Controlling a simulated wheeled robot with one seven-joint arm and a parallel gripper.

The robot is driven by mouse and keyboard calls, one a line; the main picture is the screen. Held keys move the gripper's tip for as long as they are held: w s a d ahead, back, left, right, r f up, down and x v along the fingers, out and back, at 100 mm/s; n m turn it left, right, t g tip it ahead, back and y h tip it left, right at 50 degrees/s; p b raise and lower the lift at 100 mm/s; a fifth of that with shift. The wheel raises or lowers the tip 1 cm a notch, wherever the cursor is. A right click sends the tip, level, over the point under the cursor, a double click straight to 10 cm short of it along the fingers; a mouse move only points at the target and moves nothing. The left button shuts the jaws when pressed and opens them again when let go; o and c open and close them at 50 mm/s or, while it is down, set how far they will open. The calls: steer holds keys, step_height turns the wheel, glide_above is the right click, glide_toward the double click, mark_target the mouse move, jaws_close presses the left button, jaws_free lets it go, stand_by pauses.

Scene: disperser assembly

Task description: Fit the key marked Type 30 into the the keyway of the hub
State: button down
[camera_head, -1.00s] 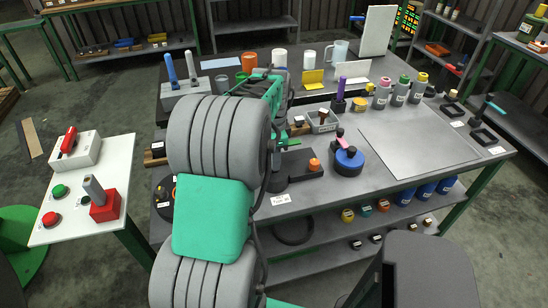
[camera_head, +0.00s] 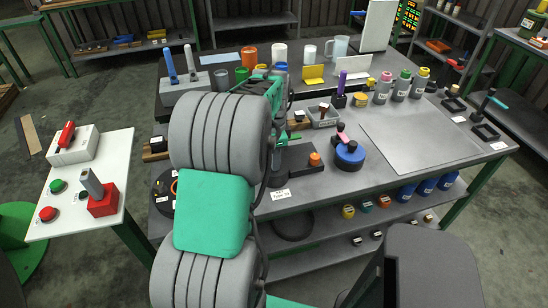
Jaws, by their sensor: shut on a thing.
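A white card (camera_head: 280,196) on the table's front edge carries small print that seems to read Type 30. A dark flat block (camera_head: 298,158) with an orange knob (camera_head: 315,159) lies just behind it. My large grey and green arm crosses the middle of the view and hides the area left of this block. The green outer link of my arm reaches over the table, but my gripper's fingertips are hidden behind the arm. I cannot see the key or what the jaws hold. I cannot make out the hub's keyway. A dark round part with an orange ring (camera_head: 168,188) shows partly left of my arm.
A blue round base with a pink part (camera_head: 349,155) stands right of the dark block. A grey bin (camera_head: 322,118), bottles (camera_head: 400,86) and a purple-handled tool (camera_head: 341,88) stand farther back. A bare grey plate (camera_head: 425,135) lies at right. A white side table (camera_head: 85,190) is at left.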

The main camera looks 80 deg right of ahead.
steer(key=shift+r+p, duration=1.6)
steer(key=shift+r, duration=0.55)
stand_by(0.6)
steer(key=shift+f+b, duration=1.1)
steer(key=shift+f, duration=1.15)
steer(key=c, duration=1.1)
jaws_free()
step_height(320, 180, up, 8)
steer(key=shift+f+b, duration=0.1)
steer(key=shift+b, duration=0.25)
